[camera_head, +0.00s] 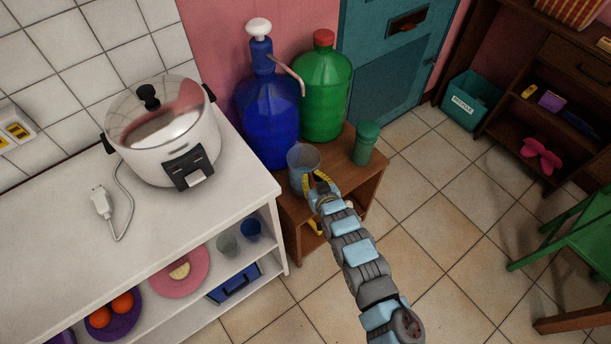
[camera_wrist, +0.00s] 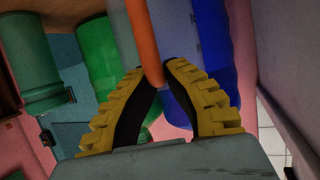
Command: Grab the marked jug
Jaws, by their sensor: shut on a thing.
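A grey-blue jug (camera_head: 303,158) stands upright on or just above the small wooden shelf, in front of the big bottles. In the wrist view its grey-blue wall (camera_wrist: 181,30) is at the top centre, with an orange strip (camera_wrist: 143,38) running down to my fingertips; I cannot tell if this strip is its handle. My gripper (camera_head: 322,181) is at the near right side of the jug. In the wrist view the yellow fingers of my gripper (camera_wrist: 156,80) close around the lower end of the orange strip. The jug's base is hidden in the head view.
A blue pump bottle (camera_head: 268,115) and a green bottle with a red cap (camera_head: 323,95) stand behind the jug. A small green jar (camera_head: 365,143) is to its right on the wooden shelf (camera_head: 372,180). The white counter (camera_head: 50,235) with a rice cooker (camera_head: 165,135) is left.

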